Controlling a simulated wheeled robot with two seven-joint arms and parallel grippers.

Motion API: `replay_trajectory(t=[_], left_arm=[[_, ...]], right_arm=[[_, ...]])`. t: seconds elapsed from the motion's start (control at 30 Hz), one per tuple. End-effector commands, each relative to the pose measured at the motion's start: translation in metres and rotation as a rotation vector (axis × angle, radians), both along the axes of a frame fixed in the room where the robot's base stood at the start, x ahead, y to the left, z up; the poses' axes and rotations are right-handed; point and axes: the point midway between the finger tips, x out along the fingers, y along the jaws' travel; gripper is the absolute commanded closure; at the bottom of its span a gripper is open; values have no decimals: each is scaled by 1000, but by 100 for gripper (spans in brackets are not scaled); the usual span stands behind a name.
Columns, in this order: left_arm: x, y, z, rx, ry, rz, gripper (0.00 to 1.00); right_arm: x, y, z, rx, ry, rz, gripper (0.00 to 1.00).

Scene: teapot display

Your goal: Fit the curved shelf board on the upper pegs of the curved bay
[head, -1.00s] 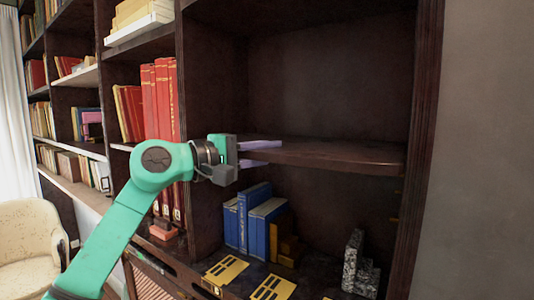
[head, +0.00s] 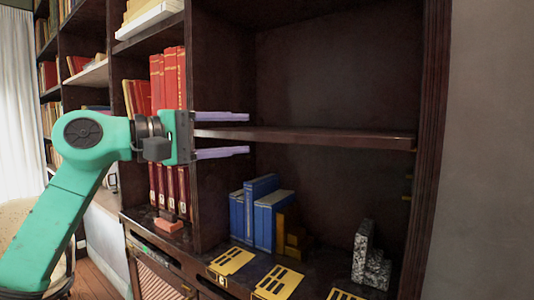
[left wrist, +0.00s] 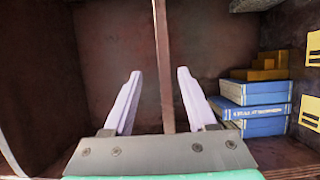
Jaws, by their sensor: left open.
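The shelf board (head: 310,138) is a dark brown plank, level and nearly edge-on across the tall bay in the head view. Its right end is close to the bay's right wall; I cannot tell whether it rests on pegs. My left gripper (head: 249,135) is at the board's left part, with one pale purple finger above it and one below, both apart from it. In the left wrist view the board (left wrist: 163,65) is a thin upright strip between the open fingers. Small brass-coloured pegs (head: 407,197) show on the right wall below the board. My right gripper is out of view.
Blue books (head: 262,215) and brass-coloured blocks (head: 292,235) stand below the board. A speckled stone piece (head: 370,262) and yellow cards (head: 278,282) are on the bay floor. Red books (head: 170,85) fill the bay to the left. Space above the board is clear.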

Motion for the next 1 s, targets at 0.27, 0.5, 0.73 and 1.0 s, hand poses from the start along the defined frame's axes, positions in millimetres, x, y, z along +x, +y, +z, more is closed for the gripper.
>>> replay_trajectory(t=[0.27,0.5,0.73,1.0], left_arm=[[-24,44,0,-3,-1,0,43],[-26,46,2,-3,-1,-1,43],[-25,46,2,-3,-1,-1,43],[-17,26,-16,-438,271,-132,43]], right_arm=[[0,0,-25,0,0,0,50],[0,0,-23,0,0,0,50],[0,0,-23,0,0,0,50],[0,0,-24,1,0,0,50]])
